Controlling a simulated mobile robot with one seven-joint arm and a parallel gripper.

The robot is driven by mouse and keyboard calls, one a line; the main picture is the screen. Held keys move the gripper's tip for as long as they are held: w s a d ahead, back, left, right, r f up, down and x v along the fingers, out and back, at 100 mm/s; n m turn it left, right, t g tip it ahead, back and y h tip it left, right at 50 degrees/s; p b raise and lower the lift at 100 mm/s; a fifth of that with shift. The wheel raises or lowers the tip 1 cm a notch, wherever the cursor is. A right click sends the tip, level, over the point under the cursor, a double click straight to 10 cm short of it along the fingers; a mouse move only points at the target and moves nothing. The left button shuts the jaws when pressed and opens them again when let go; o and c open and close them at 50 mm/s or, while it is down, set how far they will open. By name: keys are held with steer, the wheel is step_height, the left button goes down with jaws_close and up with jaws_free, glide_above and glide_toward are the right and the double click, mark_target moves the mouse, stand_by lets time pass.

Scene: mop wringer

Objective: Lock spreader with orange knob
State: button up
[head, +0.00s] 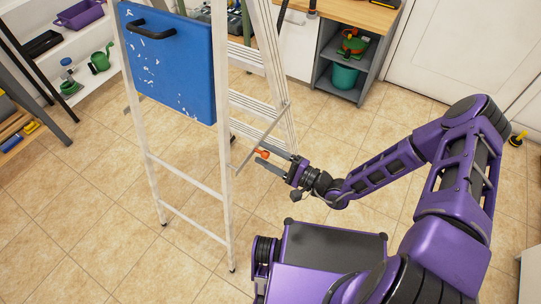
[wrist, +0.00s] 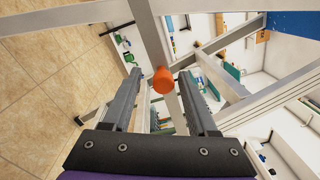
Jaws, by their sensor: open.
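A small orange knob (head: 262,154) sits on the spreader (head: 258,143) of a metal stepladder (head: 228,190) in the head view. The knob (wrist: 163,79) also shows in the wrist view, between my two fingers and near their tips. The spreader (wrist: 152,38) runs behind it as a metal bar. My gripper (head: 262,160) is open, with its fingers on either side of the knob. In the wrist view, gaps show between the knob and both fingers of my gripper (wrist: 158,78). Whether the knob is level in depth with the fingertips is hard to tell.
A blue panel (head: 170,62) with a black handle hangs on the ladder's upper left. A grey shelf unit (head: 318,88) with a teal bucket (head: 344,76) stands behind. White shelves (head: 90,45) are at the left. Tiled floor to the ladder's right is mostly clear.

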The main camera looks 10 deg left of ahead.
steer(key=r+v, duration=0.1)
steer(key=v, duration=1.6)
steer(key=shift+d+f+p, duration=0.2)
steer(key=shift+f+p, duration=0.25)
steer(key=shift+f, duration=0.05)
steer(key=shift+s, duration=0.1)
